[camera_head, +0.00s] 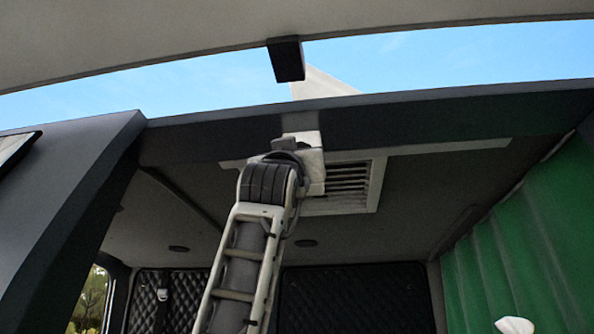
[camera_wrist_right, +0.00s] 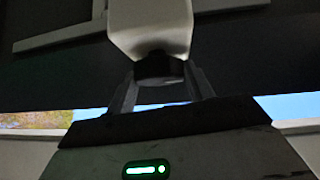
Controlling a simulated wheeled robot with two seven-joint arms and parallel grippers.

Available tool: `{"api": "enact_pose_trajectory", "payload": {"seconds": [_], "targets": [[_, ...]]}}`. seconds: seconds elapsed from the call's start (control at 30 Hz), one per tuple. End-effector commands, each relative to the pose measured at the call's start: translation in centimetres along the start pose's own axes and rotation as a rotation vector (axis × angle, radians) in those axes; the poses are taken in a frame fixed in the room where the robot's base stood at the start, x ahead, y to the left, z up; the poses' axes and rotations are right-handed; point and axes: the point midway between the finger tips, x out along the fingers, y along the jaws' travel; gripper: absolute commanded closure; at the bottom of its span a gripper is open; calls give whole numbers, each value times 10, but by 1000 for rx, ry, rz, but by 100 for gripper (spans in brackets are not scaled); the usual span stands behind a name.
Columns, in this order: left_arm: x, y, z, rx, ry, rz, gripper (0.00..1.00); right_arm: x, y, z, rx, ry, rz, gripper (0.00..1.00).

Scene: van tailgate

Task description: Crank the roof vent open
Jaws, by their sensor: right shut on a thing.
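The roof vent's white louvred grille (camera_head: 349,184) is set in the van ceiling. A white housing (camera_head: 312,165) hangs beside it, partly hidden by my right arm, and shows close up in the right wrist view (camera_wrist_right: 150,22). A dark knob (camera_wrist_right: 159,69) sits under the housing. My right gripper (camera_wrist_right: 160,76) is shut on this knob, with one finger on each side. In the head view my wrist hides the knob and fingers. A pale wedge-shaped panel (camera_head: 324,84) stands tilted above the roof edge; it may be the vent lid.
The dark roof edge beam (camera_head: 420,118) crosses in front of the vent, close to my right arm. The raised tailgate (camera_head: 150,38) spans the top, with a dark block (camera_head: 286,59) under it. A green curtain (camera_head: 525,235) hangs at the right. Quilted dark panels (camera_head: 350,297) line the back.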

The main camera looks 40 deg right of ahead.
Motion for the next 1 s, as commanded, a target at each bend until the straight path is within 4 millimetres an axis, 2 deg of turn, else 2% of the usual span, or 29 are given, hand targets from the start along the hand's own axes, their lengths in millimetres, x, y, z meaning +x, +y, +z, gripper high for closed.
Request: {"api": "enact_pose_trajectory", "payload": {"seconds": [0.2,0.23,0.3,0.57,0.67,0.77,1.0], "targets": [[0,0,0,0,0,0,64,0,0,0,5,1,0,70],[0,0,0,0,1,0,64,0,0,0,4,1,0,39],[0,0,0,0,1,0,64,0,0,0,4,1,0,27],[0,0,0,0,2,0,64,-1,0,0,2,1,0,27],[2,-1,2,0,3,-1,64,-7,0,1,2,2,-1,27],[7,-1,7,0,5,0,64,-21,0,2,2,2,-1,27],[19,2,16,-1,18,10,64,-79,0,4,3,3,-1,27]]}}
